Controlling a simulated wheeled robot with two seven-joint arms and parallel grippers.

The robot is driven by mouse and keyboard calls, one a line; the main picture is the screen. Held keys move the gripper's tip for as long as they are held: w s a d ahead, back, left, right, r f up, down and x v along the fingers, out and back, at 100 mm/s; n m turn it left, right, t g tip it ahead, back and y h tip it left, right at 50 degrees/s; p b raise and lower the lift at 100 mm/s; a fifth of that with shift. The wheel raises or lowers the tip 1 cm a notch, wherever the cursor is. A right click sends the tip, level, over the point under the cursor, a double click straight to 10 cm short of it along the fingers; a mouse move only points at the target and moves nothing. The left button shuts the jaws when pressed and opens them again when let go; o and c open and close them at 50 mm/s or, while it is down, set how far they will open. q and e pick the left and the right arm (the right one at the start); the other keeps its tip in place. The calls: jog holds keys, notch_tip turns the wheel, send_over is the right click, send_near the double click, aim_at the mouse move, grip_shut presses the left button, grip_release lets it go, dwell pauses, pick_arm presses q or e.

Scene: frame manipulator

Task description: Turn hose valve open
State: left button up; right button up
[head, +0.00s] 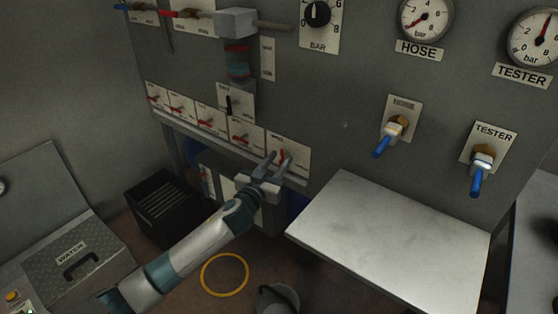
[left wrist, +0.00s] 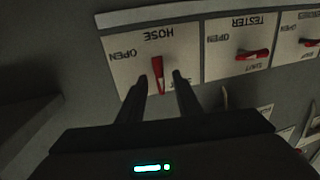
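The hose valve is a small red handle (left wrist: 158,72) on a white plate (left wrist: 118,66) marked HOSE and OPEN, seen upside down in the left wrist view. The handle points down toward my gripper in that view, at an angle away from the OPEN mark. My left gripper (left wrist: 159,80) is open, with one finger on each side of the handle's end. I see a gap at each side and no clear contact. In the head view my left gripper (head: 280,158) reaches the rightmost plate (head: 298,157) of the low row. My right gripper is out of view.
The TESTER plate (left wrist: 222,65), with a red handle (left wrist: 253,55) lying sideways, is next to the hose plate. A metal shelf (head: 390,240) juts out right of my left arm. A black crate (head: 165,205) and a bucket (head: 277,299) stand below.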

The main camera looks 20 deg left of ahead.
pick_arm(q)
jog(key=shift+w, duration=0.25)
jog(key=shift+c, duration=0.6)
grip_shut()
